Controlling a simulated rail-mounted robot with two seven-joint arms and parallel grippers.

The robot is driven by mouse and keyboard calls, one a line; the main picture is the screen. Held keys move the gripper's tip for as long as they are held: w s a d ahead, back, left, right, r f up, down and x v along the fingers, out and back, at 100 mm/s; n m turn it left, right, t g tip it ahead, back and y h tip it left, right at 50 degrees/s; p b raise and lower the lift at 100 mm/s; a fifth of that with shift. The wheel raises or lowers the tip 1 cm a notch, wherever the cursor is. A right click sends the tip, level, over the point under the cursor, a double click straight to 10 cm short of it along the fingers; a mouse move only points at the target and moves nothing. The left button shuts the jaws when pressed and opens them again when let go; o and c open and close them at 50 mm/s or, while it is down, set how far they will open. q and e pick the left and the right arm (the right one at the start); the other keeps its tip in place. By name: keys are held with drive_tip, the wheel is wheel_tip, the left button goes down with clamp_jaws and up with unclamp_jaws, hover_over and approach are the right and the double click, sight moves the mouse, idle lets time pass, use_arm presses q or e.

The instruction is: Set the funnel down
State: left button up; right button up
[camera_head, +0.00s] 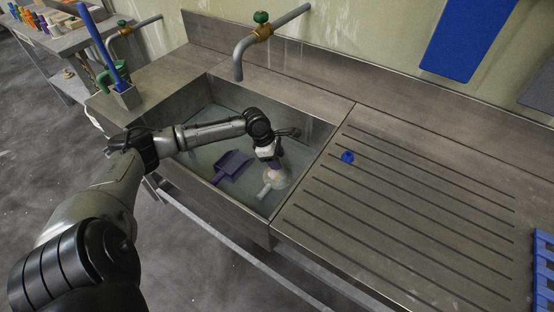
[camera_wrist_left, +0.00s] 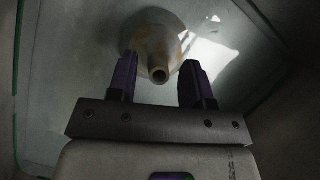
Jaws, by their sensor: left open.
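The pale, stained funnel (camera_wrist_left: 152,38) stands on the sink floor in the left wrist view, its narrow spout pointing up towards the camera. In the head view the funnel (camera_head: 280,181) is a pale shape inside the sink, partly covered by my gripper. My left gripper (camera_head: 275,164) reaches down into the sink just above it. In the wrist view the left gripper (camera_wrist_left: 160,80) has its two dark purple fingers apart, one on each side of the spout, with visible gaps. My right gripper is not in view.
The steel sink (camera_head: 312,166) has high walls around the arm. A purple scoop (camera_head: 233,164) lies left of the funnel. A tap (camera_head: 252,42) overhangs the back edge. The ribbed drainboard (camera_head: 400,215) holds a small blue piece (camera_head: 347,157) and is otherwise mostly clear.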

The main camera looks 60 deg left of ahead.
use_arm(q)
drive_tip(key=p+v, duration=0.3)
drive_tip(key=v, duration=0.4)
drive_tip(key=shift+r, duration=0.1)
idle(0.4)
